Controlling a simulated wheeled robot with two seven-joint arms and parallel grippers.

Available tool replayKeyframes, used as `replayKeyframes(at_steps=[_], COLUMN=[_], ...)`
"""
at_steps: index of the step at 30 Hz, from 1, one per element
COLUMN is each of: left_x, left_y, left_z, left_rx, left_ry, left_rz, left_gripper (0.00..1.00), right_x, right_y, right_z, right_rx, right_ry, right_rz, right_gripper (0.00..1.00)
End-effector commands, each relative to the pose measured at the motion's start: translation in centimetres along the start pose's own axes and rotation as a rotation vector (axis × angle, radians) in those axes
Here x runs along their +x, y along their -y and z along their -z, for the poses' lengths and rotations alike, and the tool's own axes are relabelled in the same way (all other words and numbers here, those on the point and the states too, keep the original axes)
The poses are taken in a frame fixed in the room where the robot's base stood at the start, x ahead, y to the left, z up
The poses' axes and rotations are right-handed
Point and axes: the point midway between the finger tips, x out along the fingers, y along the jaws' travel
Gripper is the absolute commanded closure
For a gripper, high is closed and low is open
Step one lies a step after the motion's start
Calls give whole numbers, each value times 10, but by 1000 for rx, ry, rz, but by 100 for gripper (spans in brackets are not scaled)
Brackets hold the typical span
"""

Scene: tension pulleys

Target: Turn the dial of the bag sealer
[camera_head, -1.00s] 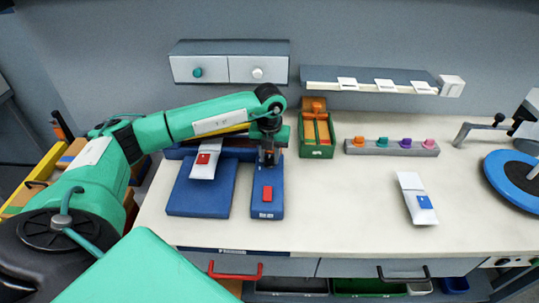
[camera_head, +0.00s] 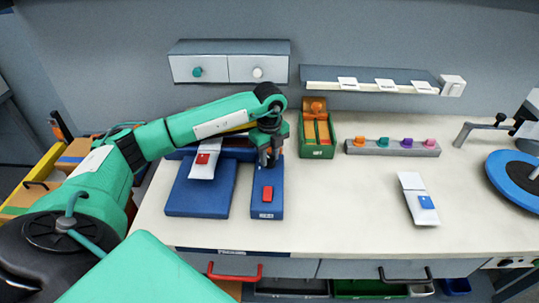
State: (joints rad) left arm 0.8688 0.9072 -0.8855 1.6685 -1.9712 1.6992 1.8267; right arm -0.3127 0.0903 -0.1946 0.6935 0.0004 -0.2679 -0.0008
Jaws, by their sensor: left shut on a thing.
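The bag sealer (camera_head: 200,198) is a blue machine at the left of the bench. A white bag with a red label (camera_head: 204,160) lies on it. A narrow blue block with a red button (camera_head: 267,193) stands at its right side. My left gripper (camera_head: 267,161) points down over the back of this narrow block, with its fingers close together. The dial is not visible; it is hidden at the fingertips, where my gripper is shut on it. My right gripper is not in view.
A green box with orange strips (camera_head: 317,148) stands just right of my left gripper. A grey rack with coloured knobs (camera_head: 392,148) and a white bag with a blue label (camera_head: 418,199) lie farther right. The bench front between them is clear.

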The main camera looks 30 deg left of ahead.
Motion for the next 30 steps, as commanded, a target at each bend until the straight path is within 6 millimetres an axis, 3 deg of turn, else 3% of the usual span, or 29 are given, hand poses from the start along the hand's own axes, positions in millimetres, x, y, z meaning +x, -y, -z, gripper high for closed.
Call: replayKeyframes(at_steps=[17,28,29,30], left_x=[-1,-2,-2,-2], left_y=[0,1,1,1], left_z=[-1,-1,-1,-1], left_rx=[-203,-206,-206,-205], left_ry=[2,2,2,2], left_rz=[3,3,3,3], left_gripper=[94,94,69,62], right_x=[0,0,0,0], right_y=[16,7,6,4], right_z=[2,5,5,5], right_rx=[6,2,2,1], right_ry=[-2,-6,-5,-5], right_rz=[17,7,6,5], right_gripper=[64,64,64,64])
